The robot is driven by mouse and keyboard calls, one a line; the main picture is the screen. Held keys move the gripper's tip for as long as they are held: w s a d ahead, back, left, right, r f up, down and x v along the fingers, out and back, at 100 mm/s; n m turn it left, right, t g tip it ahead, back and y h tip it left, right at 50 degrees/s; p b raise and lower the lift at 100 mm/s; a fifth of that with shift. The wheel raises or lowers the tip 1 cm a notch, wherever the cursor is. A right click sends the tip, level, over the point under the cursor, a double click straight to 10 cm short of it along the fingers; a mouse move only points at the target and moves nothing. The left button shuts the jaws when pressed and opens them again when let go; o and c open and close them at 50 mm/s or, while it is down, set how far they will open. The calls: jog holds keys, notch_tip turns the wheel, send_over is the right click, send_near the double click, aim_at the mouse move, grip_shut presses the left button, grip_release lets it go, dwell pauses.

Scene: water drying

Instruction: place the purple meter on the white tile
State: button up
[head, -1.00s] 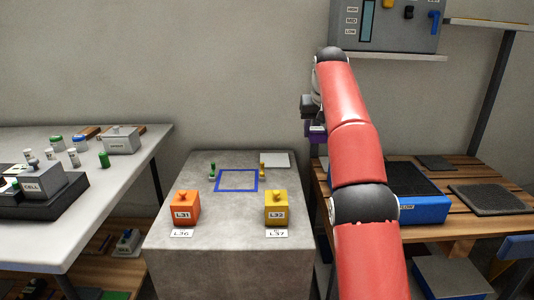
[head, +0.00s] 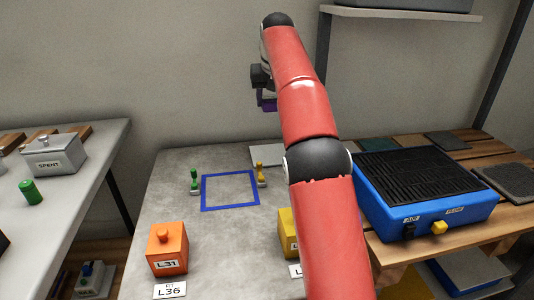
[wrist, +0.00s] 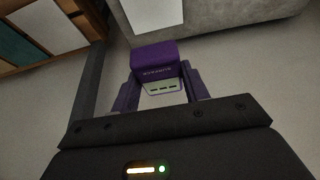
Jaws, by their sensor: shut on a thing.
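The purple meter (wrist: 156,65) sits between the fingers of my gripper (wrist: 158,88) in the wrist view, with lettering and a pale panel showing. My gripper is shut on it. In the head view my gripper (head: 264,102) holds the purple meter in the air near the back wall, above the far edge of the grey block; arm links hide part of it. The white tile (head: 266,154) lies flat at the far right of the block's top, partly behind my arm. It also shows in the wrist view (wrist: 152,14), beyond the meter and apart from it.
A blue square outline (head: 230,207) marks the block top, between a green stamp-like piece (head: 194,182) and a yellow one (head: 261,175). An orange box (head: 167,249) and a yellow box (head: 286,232) stand nearer. A blue unit (head: 425,193) stands on the wooden bench at right.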

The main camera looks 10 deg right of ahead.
aim_at(269, 153)
notch_tip(269, 153, down, 16)
jog(key=b, duration=0.6)
jog(key=shift+r, duration=0.15)
jog(key=shift+b, duration=0.3)
jog(key=o, duration=1.1)
jog(key=p+v, duration=0.2)
jog(key=v, duration=1)
jog(key=shift+p, duration=0.4)
